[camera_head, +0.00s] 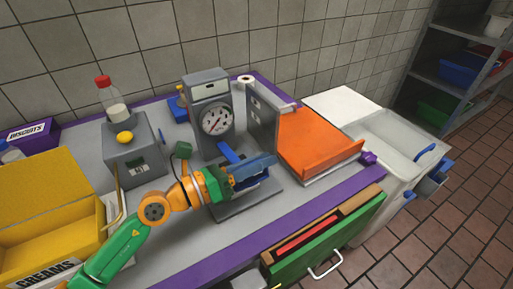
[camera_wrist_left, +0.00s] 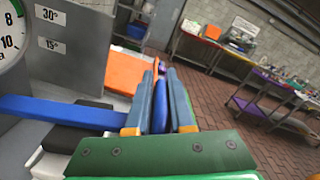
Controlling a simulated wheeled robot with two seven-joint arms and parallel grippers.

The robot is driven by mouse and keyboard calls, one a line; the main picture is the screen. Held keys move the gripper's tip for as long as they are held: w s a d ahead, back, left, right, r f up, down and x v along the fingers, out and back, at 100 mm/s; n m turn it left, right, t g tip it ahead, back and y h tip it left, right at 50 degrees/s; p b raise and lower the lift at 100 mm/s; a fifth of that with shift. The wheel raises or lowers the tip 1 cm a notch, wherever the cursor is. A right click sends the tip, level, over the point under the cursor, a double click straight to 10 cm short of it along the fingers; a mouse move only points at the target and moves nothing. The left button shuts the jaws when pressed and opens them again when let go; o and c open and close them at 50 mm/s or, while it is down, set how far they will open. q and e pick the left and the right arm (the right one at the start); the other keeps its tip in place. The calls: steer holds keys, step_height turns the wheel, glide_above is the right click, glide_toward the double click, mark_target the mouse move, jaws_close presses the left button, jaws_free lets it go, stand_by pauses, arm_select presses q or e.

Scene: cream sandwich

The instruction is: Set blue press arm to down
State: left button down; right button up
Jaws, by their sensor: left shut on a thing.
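The press is a grey stand (camera_head: 208,85) with a round white dial (camera_head: 216,120) at the middle of the counter. Its blue press arm (camera_head: 229,153) slopes down from below the dial toward my left gripper (camera_head: 273,168). In the left wrist view the blue arm (camera_wrist_left: 60,111) comes in from the left, nearly level. My left gripper (camera_wrist_left: 160,70) is shut, with a blue part (camera_wrist_left: 160,108) of the arm between its grey-blue fingers. The join between this part and the bar is hidden behind a finger. My right gripper is not in view.
An orange sloped board (camera_head: 318,140) stands right of the press. A grey box (camera_head: 137,155) and a yellow bin (camera_head: 48,195) are at left. A green drawer (camera_head: 335,245) stands open at the front. A white sink (camera_head: 400,140) is at right.

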mark_target(264, 174)
arm_select(q)
steer(key=shift+s+d+f+b, duration=0.15)
steer(key=shift+s+f+b, duration=0.05)
steer(key=shift+f, duration=0.55)
steer(key=shift+s+d+f+b, duration=0.1)
steer(key=shift+s+f+b, duration=0.1)
steer(key=shift+f, duration=0.55)
steer(key=c, duration=0.9)
jaws_free()
steer(key=shift+c, duration=0.2)
steer(key=shift+o, duration=0.5)
steer(key=shift+s+a+r, duration=0.1)
